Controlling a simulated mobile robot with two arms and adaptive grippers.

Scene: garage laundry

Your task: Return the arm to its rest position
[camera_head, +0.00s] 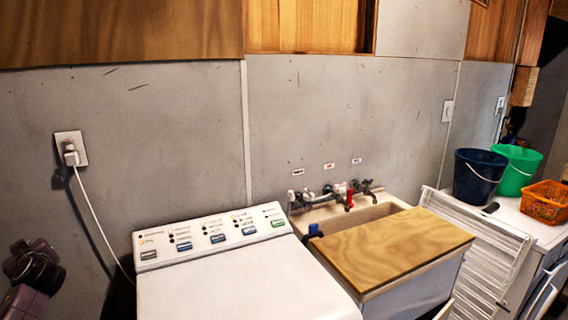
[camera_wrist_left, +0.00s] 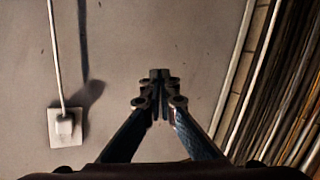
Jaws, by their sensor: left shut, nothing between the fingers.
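My left gripper (camera_wrist_left: 158,84) shows in the left wrist view, its two dark fingers brought together at the tips with nothing between them. Behind it is the bare grey wall, and it touches no object that I can see. In the head view, a dark and purple part of my left arm shows at the lower left edge, in front of the wall; the fingers cannot be made out there. My right gripper is in neither view.
A wall outlet (camera_head: 71,149) with a plugged-in white cord is near my left arm; it also shows in the wrist view (camera_wrist_left: 66,128). A white washing machine (camera_head: 240,285) stands below. Right of it are a sink with a wooden board (camera_head: 395,247), buckets (camera_head: 478,176) and an orange basket (camera_head: 543,203).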

